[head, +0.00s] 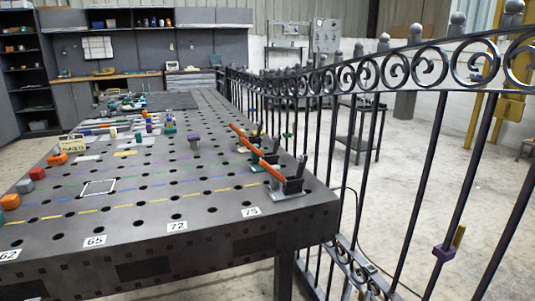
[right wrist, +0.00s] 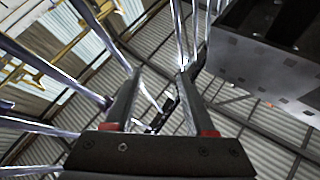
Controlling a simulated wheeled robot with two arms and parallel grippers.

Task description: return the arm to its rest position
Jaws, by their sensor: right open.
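My right gripper (right wrist: 158,73) shows in the right wrist view, with its two dark fingers apart and nothing held between them. Pale bars of the gate rise close to its fingertips, and I cannot tell whether they touch. In the head view I cannot make out the right gripper clearly. My left gripper is in neither view. The dark iron gate (head: 388,66) with its scroll top rail runs along the right side of the table. A purple piece with a yellow handle (head: 444,252) sits on one of its bars.
The dark perforated table (head: 215,215) fills the left; its edge shows in the right wrist view (right wrist: 270,65). Several small coloured blocks lie on the left. Floor right of the gate is mostly open.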

